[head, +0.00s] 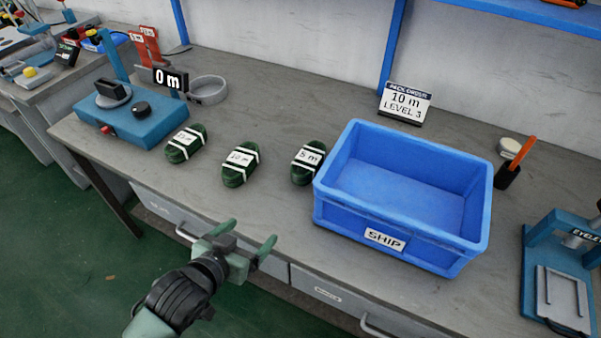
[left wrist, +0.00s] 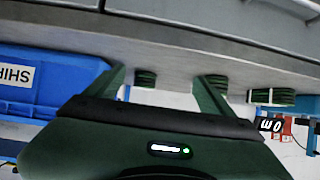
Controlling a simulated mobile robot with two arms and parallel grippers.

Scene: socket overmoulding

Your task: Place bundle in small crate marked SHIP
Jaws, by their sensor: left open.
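Three dark green bundles with white bands and labels lie in a row on the bench: a left one (head: 186,143) with an unclear label, a middle one (head: 240,163) labelled 10 m, and a right one (head: 307,162) reading 5 m. The blue crate (head: 400,232) marked SHIP stands right of them, empty; it also shows in the left wrist view (left wrist: 50,82). My left gripper (head: 248,236) is open and empty at the bench's front edge, in front of the middle bundle. The bundles appear beyond its fingers in the inverted left wrist view. My right gripper is not in view.
A sign (head: 404,104) reading 10 m LEVEL 3 stands behind the crate. A blue device (head: 135,115) with a 0 m display (head: 170,79) and a grey ring (head: 208,90) are at the left. A blue eyelet press (head: 562,270) is at the right.

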